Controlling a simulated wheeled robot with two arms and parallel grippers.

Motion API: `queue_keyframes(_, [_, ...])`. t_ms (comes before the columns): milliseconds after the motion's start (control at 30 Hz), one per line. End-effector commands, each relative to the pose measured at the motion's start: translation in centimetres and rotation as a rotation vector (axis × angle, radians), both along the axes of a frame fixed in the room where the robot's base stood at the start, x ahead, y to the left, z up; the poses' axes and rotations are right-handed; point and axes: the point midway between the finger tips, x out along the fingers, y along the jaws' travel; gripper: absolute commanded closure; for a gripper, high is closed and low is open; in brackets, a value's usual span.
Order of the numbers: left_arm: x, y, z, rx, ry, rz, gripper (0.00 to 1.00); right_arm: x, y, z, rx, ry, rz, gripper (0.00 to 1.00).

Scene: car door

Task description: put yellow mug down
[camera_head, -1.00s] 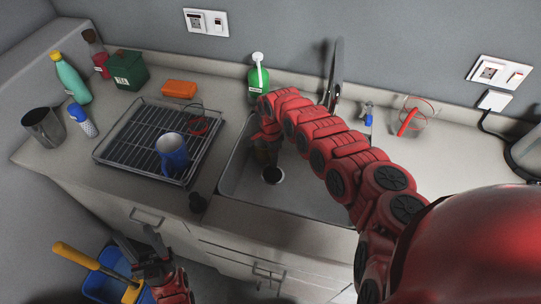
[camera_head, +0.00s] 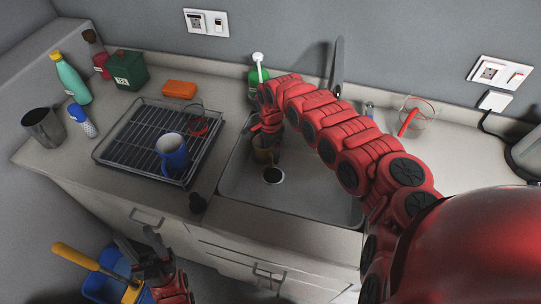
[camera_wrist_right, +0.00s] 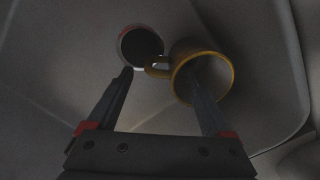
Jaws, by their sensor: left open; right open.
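The yellow mug (camera_head: 262,155) is in the sink (camera_head: 305,192), near its left wall and beside the dark drain (camera_head: 273,175). In the right wrist view, the mug (camera_wrist_right: 228,72) shows its open rim, with its handle pointing left towards the drain (camera_wrist_right: 140,46). My right gripper (camera_wrist_right: 161,72) is open there. Its left finger is near the drain and its right finger overlaps the mug's opening; I cannot tell whether they touch. My left gripper (camera_head: 134,237) is open and empty, low in front of the cabinets.
A drying rack (camera_head: 135,152) holding a blue mug (camera_head: 173,158) stands left of the sink. A green soap bottle (camera_head: 257,76) is behind the sink. A glass (camera_head: 417,117) with a red item is at right. A blue bin (camera_head: 105,285) is near my left gripper.

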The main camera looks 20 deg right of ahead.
Motion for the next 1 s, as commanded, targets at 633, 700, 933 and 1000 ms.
queue_keyframes(633, [0.0,0.0,-1.4,0.0,0.0,0.0,0.5,-0.1,0.0,8.1,0.0,0.0,0.0,0.16])
queue_keyframes(700, [0.0,0.0,-1.4,0.0,0.0,0.0,0.5,-0.1,0.0,8.1,0.0,0.001,0.0,0.16])
queue_keyframes(933, [0.0,0.0,-1.4,0.0,0.0,0.0,0.5,-0.1,0.0,8.1,0.0,0.001,0.0,0.16])
queue_keyframes(1000, [0.0,0.0,-1.4,0.0,0.0,0.0,0.5,-0.1,0.0,8.1,0.0,0.001,0.0,0.16])
